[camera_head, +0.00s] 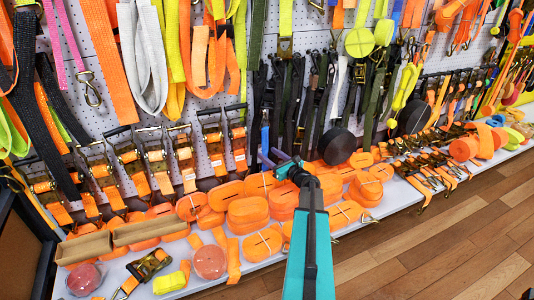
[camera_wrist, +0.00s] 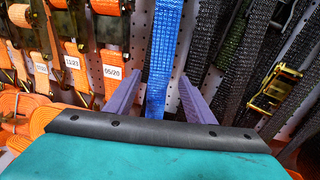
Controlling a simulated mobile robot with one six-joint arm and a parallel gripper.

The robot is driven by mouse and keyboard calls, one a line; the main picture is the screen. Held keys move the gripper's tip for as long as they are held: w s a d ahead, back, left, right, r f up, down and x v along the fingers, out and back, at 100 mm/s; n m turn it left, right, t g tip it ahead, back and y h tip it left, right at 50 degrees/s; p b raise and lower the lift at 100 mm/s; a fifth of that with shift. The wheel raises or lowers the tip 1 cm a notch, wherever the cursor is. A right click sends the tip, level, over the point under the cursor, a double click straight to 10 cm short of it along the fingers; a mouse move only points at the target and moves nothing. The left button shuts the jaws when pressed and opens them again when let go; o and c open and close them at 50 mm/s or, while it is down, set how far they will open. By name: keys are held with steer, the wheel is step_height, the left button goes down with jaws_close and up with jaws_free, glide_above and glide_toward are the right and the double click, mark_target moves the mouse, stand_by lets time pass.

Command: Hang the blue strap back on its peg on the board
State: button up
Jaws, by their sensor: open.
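The blue strap (camera_wrist: 165,40) hangs vertically in front of the pegboard in the wrist view. It runs from the top edge down between my fingers, with gaps on both sides, and its lower part is hidden behind my gripper body. In the head view a short blue length (camera_head: 265,138) shows just above my gripper. My gripper (camera_wrist: 160,84) is open, with its two purple fingers on either side of the strap in the picture. I cannot tell how deep the strap lies between them. In the head view my gripper (camera_head: 271,158) is close to the board. The strap's peg cannot be made out.
Dark straps (camera_wrist: 240,45) hang close on the right, and orange ratchet straps (camera_wrist: 75,45) on the left. Rolled orange straps (camera_head: 248,212) crowd the white shelf (camera_head: 400,192) below. The wooden floor (camera_head: 440,245) at the front right is clear.

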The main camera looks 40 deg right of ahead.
steer(key=s+a+p, duration=0.1)
steer(key=s, duration=0.9)
steer(key=shift+s+r, duration=0.15)
steer(key=shift+s, duration=0.25)
steer(key=shift+w+a, duration=0.1)
steer(key=shift+a, duration=0.1)
